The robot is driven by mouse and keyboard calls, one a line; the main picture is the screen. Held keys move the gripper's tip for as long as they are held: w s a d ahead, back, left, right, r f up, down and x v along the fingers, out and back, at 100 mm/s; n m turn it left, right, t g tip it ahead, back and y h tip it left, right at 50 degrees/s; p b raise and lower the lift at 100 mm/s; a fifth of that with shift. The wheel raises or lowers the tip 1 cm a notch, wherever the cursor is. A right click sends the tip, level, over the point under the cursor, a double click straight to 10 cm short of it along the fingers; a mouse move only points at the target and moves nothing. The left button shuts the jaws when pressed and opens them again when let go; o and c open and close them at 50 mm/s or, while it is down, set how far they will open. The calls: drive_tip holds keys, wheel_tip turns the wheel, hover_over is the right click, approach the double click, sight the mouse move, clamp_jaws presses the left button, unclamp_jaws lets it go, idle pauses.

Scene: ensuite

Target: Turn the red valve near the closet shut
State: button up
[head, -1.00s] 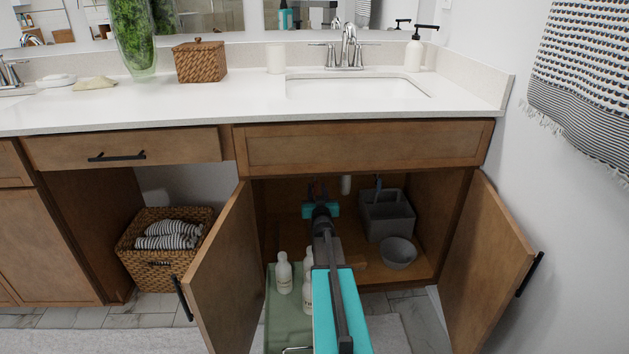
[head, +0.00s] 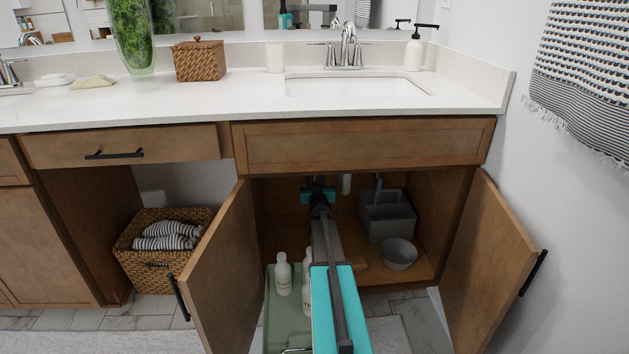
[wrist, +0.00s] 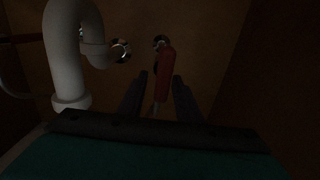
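A red valve handle (wrist: 166,75) shows in the wrist view, below a round metal fitting (wrist: 161,42) on the cabinet's back wall. My gripper (wrist: 160,76) is open, with one dark finger on each side of the handle. A gap shows on the left side; I cannot tell whether the right finger touches it. Another red piece (wrist: 28,37) shows at the far left; I cannot tell which one is nearer the closet. In the head view my gripper (head: 318,184) is inside the open sink cabinet, and the valve is hidden there.
A white drain pipe (wrist: 68,50) hangs left of the handle. Open doors (head: 222,275) and (head: 490,265) flank my arm. A grey caddy (head: 386,220) and grey bowl (head: 398,254) stand to the right. White bottles (head: 283,275) stand on a green tray (head: 277,325) at left.

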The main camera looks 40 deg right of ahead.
drive_tip(key=shift+w+d, duration=0.1)
drive_tip(key=shift+w, duration=0.05)
clamp_jaws()
drive_tip(key=shift+d+r+m+p, duration=0.1)
drive_tip(key=shift+m+p, duration=0.3)
drive_tip(key=shift+p, duration=0.2)
drive_tip(key=shift+d+r+m+p, duration=0.1)
drive_tip(key=shift+m+p, duration=0.3)
drive_tip(key=shift+p, duration=0.25)
drive_tip(key=f+m+p, duration=0.1)
drive_tip(key=m+p, duration=0.2)
drive_tip(key=m, duration=0.2)
drive_tip(key=s+d+f+m+p, duration=0.1)
drive_tip(key=m+p, duration=0.3)
drive_tip(key=m, duration=0.2)
drive_tip(key=d+f+m+p, duration=0.1)
drive_tip(key=m+p, duration=0.3)
drive_tip(key=m, duration=0.1)
drive_tip(key=shift+s+f, duration=0.1)
drive_tip(key=shift+s, duration=0.25)
drive_tip(key=shift+a+m, duration=0.1)
drive_tip(key=shift+m, duration=0.2)
